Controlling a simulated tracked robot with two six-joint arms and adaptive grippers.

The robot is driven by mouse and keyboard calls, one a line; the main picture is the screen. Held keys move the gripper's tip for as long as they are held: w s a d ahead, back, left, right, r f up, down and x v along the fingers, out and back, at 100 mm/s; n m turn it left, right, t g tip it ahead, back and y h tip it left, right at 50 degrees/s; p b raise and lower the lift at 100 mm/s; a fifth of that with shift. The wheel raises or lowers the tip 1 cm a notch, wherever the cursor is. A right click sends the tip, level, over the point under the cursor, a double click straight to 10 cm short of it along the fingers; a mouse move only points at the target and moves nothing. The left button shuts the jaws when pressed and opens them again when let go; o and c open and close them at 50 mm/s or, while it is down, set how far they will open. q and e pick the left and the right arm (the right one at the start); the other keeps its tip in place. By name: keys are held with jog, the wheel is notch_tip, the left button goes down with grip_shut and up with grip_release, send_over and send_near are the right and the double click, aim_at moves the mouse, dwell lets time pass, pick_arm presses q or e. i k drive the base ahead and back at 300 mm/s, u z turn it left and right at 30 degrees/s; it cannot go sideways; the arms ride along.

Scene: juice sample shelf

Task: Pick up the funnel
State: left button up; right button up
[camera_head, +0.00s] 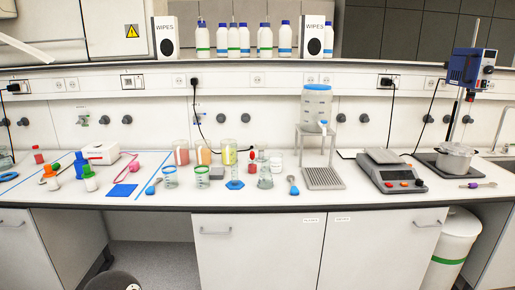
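I cannot single out the funnel for certain at this size. A clear glass piece (265,179) stands on the white bench (330,202) near its front, left of a blue-handled scoop (293,186). It is too small to tell whether it is a flask or a funnel. A small blue object (80,164) stands upright at the left of the bench, among small bottles, and its shape is unclear. Neither of my grippers shows in the head view.
Several jars, one with red contents (181,153), stand mid-bench. A dispenser (316,103) sits on a raised stand right of them. A scale (391,175) and a metal pot (455,157) are further right.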

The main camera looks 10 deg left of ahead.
aim_at(261, 146)
jog(key=z, duration=0.1)
jog(key=i, duration=1)
jog(key=u, duration=0.1)
